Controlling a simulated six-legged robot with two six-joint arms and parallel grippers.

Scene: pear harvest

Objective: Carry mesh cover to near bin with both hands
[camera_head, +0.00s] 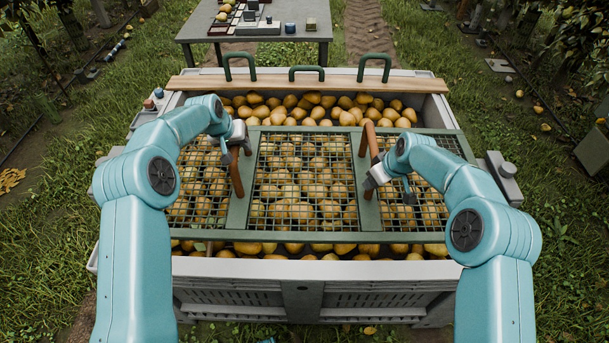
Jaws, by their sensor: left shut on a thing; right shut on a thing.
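The mesh cover (300,236) is a green frame with wire grid panels and two brown upright handles. It lies level across the grey bin (330,271), over the pears; I cannot tell whether it rests on them or hangs just above. My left gripper (239,142) is shut on the left handle (237,178). My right gripper (376,178) is shut on the right handle (364,141). The fingers are small and partly hidden by my wrists. Yellow-brown pears (318,112) show through the mesh and uncovered along the bin's far and near sides.
A wooden plank (310,84) with green handles lies across the bin's far edge. Beyond it stands a grey table (265,36) with trays, fruit and small items. Grass (550,215) surrounds the bin. A dark box (594,150) sits at the right edge.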

